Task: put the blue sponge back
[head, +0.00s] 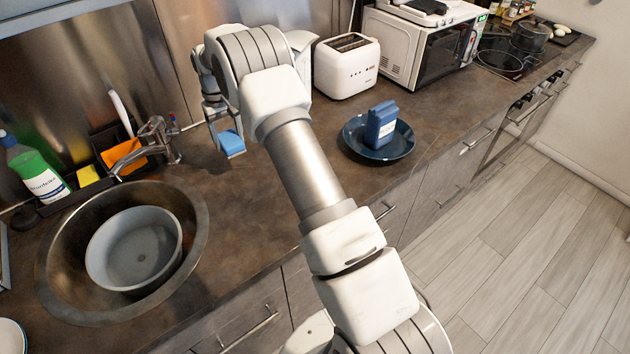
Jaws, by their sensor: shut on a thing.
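A blue sponge (231,142) is held in my gripper (222,125), left of the arm's bend. My gripper is shut on the sponge and points down over the counter between the faucet and the toaster. I cannot tell exactly how far above the counter the sponge hangs. A black sink caddy (110,137) stands behind the sink, with a brush, an orange cloth (133,158) and a yellow sponge (88,176) in or by it.
The sink (196,215) holds a large grey bowl (136,250). A faucet (150,145) stands behind it, and a green-and-blue bottle (35,170) is at the left. A blue plate (398,148) with a blue carton (381,123) and a toaster (346,67) are right. Counter beside the sink is clear.

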